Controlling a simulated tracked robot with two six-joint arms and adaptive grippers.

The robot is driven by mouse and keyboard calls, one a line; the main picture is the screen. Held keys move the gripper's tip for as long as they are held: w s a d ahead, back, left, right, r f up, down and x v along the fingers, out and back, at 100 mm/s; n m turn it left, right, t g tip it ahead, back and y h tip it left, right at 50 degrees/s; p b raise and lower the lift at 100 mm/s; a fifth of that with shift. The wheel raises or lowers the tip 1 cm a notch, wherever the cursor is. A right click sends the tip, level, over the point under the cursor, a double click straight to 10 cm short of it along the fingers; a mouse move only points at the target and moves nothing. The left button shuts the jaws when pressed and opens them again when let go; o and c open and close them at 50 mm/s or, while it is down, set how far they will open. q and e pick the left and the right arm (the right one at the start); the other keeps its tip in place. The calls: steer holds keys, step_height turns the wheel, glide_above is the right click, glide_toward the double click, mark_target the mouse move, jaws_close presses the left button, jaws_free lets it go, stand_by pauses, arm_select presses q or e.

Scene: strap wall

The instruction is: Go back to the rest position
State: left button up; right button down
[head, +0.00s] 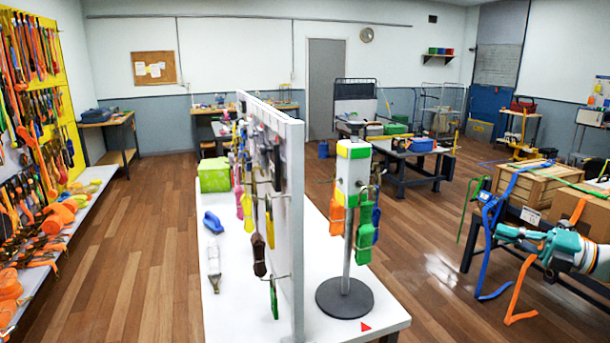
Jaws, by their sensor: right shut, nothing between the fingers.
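My right gripper (513,234), teal and white, comes in from the right edge, beside the wooden crates and the hanging blue strap (488,250). Its fingers are shut with nothing between them. It looks close to the blue strap, but I cannot tell whether they touch. My left gripper and arm are not in view.
A white table (232,310) bears an upright panel (297,180) and a round-based stand (345,298) with a green strap (364,235). A wooden crate (525,188) and a hanging orange strap (520,290) are near my right gripper. The left wooden floor is clear.

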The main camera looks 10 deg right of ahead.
steer(key=w+a+f+m+y, duration=0.3)
steer(key=w+a, duration=0.2)
steer(key=a, duration=0.6)
steer(key=w+a+f+m+y, duration=0.25)
steer(key=w+a, duration=0.25)
steer(key=a, duration=0.6)
steer(key=w+a+f+m+t+h, duration=0.15)
steer(key=a+f+m+h, duration=0.25)
steer(key=a+f+m, duration=0.4)
steer(key=a+f+m+t+h, duration=0.2)
steer(key=a+f+m+h, duration=0.4)
steer(key=f, duration=0.5)
steer(key=s+a+f+m+g+h, duration=0.3)
steer(key=s+f+m+g, duration=0.4)
steer(key=s+f, duration=1.05)
steer(key=s+f+m+g, duration=0.2)
steer(key=s+f+g, duration=0.2)
steer(key=s, duration=0.6)
steer(key=s+f+m+g+h, duration=0.1)
steer(key=s+f+g, duration=0.3)
steer(key=s, duration=0.7)
steer(key=shift+s+f+m+g, duration=0.3)
steer(key=shift+m+g, duration=0.15)
steer(key=shift+m, duration=0.2)
